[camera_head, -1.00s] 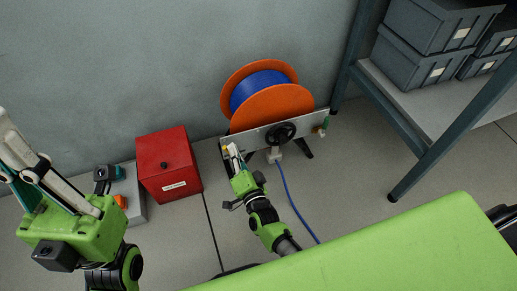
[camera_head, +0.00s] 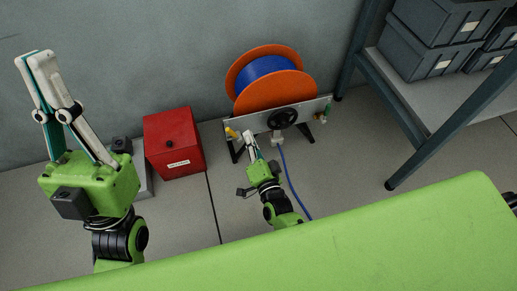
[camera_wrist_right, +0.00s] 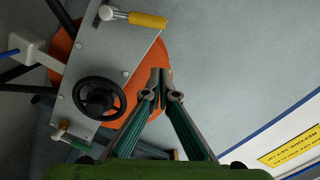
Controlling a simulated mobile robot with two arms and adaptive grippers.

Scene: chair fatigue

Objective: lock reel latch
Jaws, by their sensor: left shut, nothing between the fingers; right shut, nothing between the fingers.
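The reel is an orange-flanged spool (camera_head: 275,92) wound with blue cable, behind a grey metal plate (camera_head: 258,122). A yellow-gripped lever (camera_head: 231,133) is at the plate's left end; in the right wrist view its yellow grip (camera_wrist_right: 148,20) sticks out past the plate edge. A green-gripped lever (camera_head: 320,117) is at the other end, and a black handwheel (camera_head: 282,118) sits between. Which lever is the latch, I cannot tell. My right gripper (camera_head: 248,136) is shut and empty in front of the plate, right of the yellow grip and apart from it. My left gripper (camera_head: 35,55) is shut, raised at the left.
A red box (camera_head: 173,143) stands on the floor left of the reel. A blue cable (camera_head: 291,182) runs from the reel across the floor. A shelf (camera_head: 415,88) with grey bins (camera_head: 428,55) is at the right. A yellow label (camera_wrist_right: 292,148) shows in the right wrist view.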

